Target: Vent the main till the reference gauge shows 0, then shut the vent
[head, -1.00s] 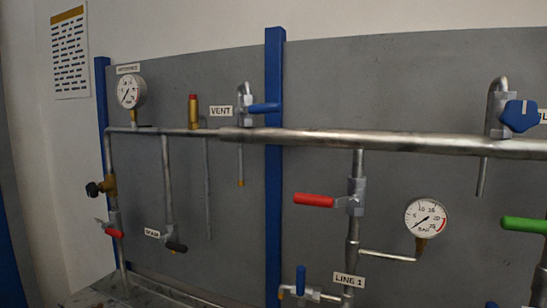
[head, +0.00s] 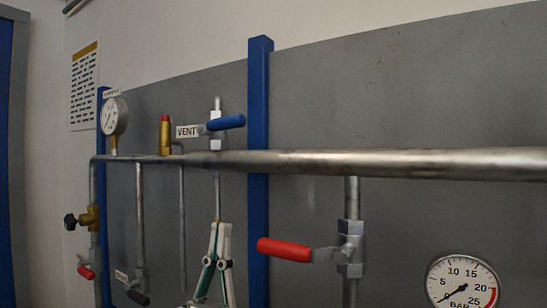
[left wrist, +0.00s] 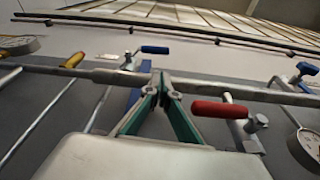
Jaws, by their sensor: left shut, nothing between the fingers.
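The vent valve's blue handle (head: 225,122) lies crosswise to its vertical pipe, beside the VENT label (head: 187,132). It also shows in the left wrist view (left wrist: 154,49). The reference gauge (head: 117,117) is at the far left, seen at a slant; its needle reading is too small to tell. The main pipe (head: 370,163) runs across the panel. My left gripper (head: 221,226) points upward below the main pipe and the vent handle, shut and empty, apart from the handle. In the left wrist view its fingertips (left wrist: 161,78) meet in front of the main pipe. My right gripper is not in view.
A brass relief fitting (head: 165,135) stands left of the VENT label. A blue post (head: 258,120) stands behind the main pipe.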

